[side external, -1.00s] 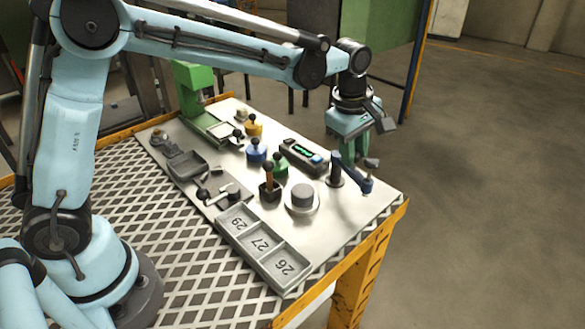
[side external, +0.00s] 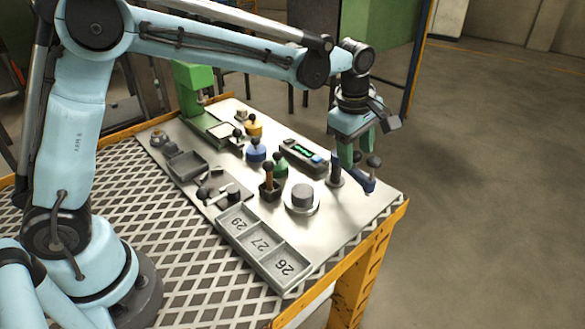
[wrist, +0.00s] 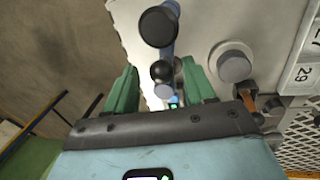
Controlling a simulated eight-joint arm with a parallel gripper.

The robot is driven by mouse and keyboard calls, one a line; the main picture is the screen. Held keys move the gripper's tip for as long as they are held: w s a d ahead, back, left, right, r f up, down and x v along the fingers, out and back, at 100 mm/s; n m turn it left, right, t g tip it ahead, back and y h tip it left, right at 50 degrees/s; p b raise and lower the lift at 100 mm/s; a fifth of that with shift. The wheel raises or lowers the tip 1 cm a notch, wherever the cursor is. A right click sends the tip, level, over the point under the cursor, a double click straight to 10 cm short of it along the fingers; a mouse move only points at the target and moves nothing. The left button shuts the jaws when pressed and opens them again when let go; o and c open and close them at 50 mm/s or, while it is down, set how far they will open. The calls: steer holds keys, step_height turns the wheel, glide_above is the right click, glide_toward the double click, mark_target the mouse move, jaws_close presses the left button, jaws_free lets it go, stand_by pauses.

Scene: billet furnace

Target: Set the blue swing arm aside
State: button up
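The blue swing arm (side external: 357,180) stands on a post near the right end of the bench plate. It reaches toward the plate's right edge, with a dark knob (side external: 374,161) upright at its outer end. My gripper (side external: 358,160) has green fingers pointing down just above the swing arm. In the wrist view my gripper (wrist: 160,68) is open, its fingers apart. The swing arm (wrist: 167,50) shows between and beyond them, with a large black knob (wrist: 158,27) and a smaller dark ball. I cannot see contact.
A grey round knob on a white disc (side external: 302,197) stands left of the swing arm. A device with a green display (side external: 303,155) lies behind. A numbered tray (side external: 262,243) is at the front edge. Blue, green and yellow knobbed pieces stand further left.

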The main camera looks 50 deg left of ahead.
step_height(320, 180, up, 12)
steer(key=s, duration=0.2)
steer(key=shift+s, duration=0.2)
stand_by(0.3)
steer(key=s+a+f+m+t, duration=0.2)
steer(key=s+a+f+m, duration=0.2)
steer(key=s+m, duration=0.4)
steer(key=s+a+f+m+t, duration=0.3)
steer(key=s+a+f+m, duration=0.2)
steer(key=s+m, duration=0.4)
steer(key=shift+a+f, duration=0.15)
steer(key=shift+a, duration=0.6)
